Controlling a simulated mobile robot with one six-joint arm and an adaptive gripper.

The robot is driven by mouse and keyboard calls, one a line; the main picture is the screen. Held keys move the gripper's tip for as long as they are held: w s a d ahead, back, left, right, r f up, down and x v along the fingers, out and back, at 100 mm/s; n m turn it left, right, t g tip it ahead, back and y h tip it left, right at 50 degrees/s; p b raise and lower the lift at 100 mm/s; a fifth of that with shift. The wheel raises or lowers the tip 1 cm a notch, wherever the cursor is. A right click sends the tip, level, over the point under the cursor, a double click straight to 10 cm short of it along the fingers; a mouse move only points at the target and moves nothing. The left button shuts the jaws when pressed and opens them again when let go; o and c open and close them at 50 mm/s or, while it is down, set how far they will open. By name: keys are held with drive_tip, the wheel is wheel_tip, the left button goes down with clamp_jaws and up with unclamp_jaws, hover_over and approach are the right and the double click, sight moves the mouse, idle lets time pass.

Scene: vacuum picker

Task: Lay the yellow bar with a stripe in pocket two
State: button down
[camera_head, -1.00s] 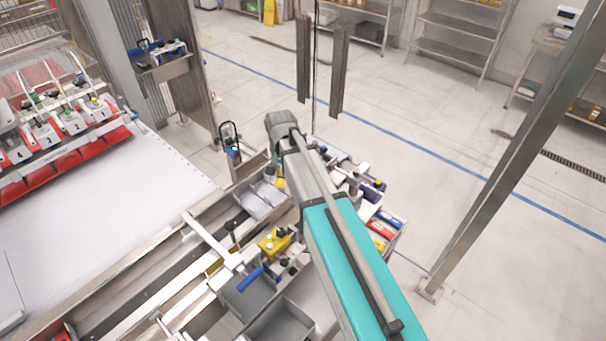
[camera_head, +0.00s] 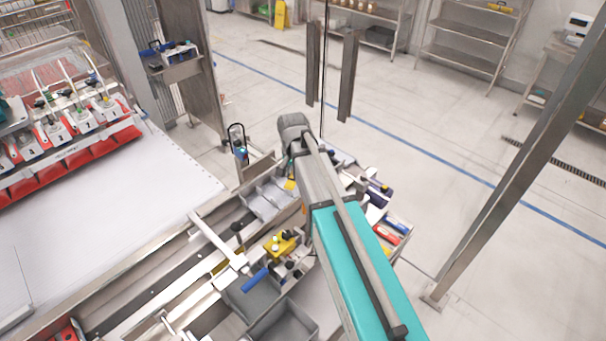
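My arm reaches from the lower right to the middle of the head view. Its grey wrist end is over the back of the bench, and my gripper cannot be made out. I cannot pick out a yellow bar with a stripe. A yellow block with dark knobs (camera_head: 276,246) sits on the bench left of my arm. Numbered grey units (camera_head: 57,134) stand in a row at the upper left above red pockets (camera_head: 52,181). The numbers are small, and I cannot tell surely which pocket is two.
A white board (camera_head: 110,210) is largely clear at the left. A divided grey tray (camera_head: 268,200) and a grey bin (camera_head: 285,328) are on the bench. Tools with red and blue handles lie right of my arm. A metal post (camera_head: 515,170) stands at the right.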

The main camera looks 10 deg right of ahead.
drive_tip(key=d+r+m+p, duration=0.2)
drive_tip(key=d+m, duration=0.1)
drive_tip(key=m, duration=0.8)
drive_tip(key=s+d+r+m+p, duration=0.1)
drive_tip(key=d+r+m+p, duration=0.2)
drive_tip(key=m, duration=0.9)
drive_tip(key=shift+r, duration=0.3)
drive_tip(key=w+f+b, duration=0.3)
drive_tip(key=w, duration=0.1)
drive_tip(key=w+f+b, duration=0.2)
drive_tip(key=w+f, duration=0.1)
drive_tip(key=w, duration=0.1)
drive_tip(key=w+a+f+b, duration=0.1)
drive_tip(key=w+f+b, duration=0.2)
drive_tip(key=w, duration=0.2)
drive_tip(key=shift+b, duration=0.3)
drive_tip(key=shift+f, duration=0.15)
